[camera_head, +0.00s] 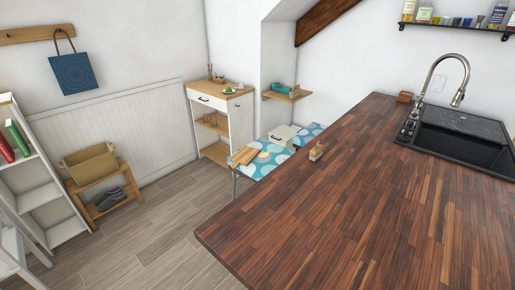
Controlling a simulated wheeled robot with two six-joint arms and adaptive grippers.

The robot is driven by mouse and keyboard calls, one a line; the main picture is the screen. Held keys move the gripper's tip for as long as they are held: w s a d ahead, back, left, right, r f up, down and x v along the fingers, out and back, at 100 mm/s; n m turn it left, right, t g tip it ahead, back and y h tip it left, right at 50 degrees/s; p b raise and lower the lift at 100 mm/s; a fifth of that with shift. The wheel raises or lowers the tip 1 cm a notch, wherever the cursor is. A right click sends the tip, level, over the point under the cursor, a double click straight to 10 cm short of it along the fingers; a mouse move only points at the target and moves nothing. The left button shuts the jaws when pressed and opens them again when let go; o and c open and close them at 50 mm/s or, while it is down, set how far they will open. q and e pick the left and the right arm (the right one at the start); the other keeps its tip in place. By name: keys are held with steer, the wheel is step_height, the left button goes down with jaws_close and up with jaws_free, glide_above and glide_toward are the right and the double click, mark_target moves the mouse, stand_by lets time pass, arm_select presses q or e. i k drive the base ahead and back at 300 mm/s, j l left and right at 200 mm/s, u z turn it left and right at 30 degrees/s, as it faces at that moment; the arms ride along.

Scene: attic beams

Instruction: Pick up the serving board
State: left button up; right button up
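A light wooden board (244,155), which looks like the serving board, lies at the left end of a low table with a blue dotted cover (254,171). It is small and far off in this view. A small round pale item (264,155) is close beside it. Neither of my grippers is in view.
A white cabinet (240,122) stands behind the low table. A white shelf (40,197) is left; floor (150,235) between is clear.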

mark_target(244, 156)
steer(key=i+j+z, duration=0.15)
steer(key=j, duration=0.3)
steer(key=i+j+z, duration=0.1)
steer(key=i+j, duration=0.15)
steer(key=j, duration=0.2)
steer(key=i+j+z, duration=0.15)
steer(key=j, duration=0.3)
steer(key=i+j+z, duration=0.15)
steer(key=j, duration=0.3)
steer(key=i+j+z, duration=0.1)
steer(key=j, duration=0.4)
steer(key=i+j+z, duration=0.15)
steer(key=j, duration=0.35)
steer(key=j+z, duration=0.15)
steer(key=j, duration=0.4)
steer(key=i+j+z, duration=0.2)
steer(key=i+j, duration=0.2)
steer(key=j, duration=0.2)
steer(key=i+j, duration=0.15)
steer(key=j, duration=0.2)
steer(key=i+j+z, duration=0.25)
steer(key=j, duration=0.4)
steer(key=i+j+z, duration=0.1)
steer(key=i+j, duration=0.15)
steer(key=i+j+z, duration=0.1)
steer(key=j, duration=0.4)
steer(key=i+j, duration=0.15)
steer(key=j, duration=0.2)
steer(key=z, duration=0.05)
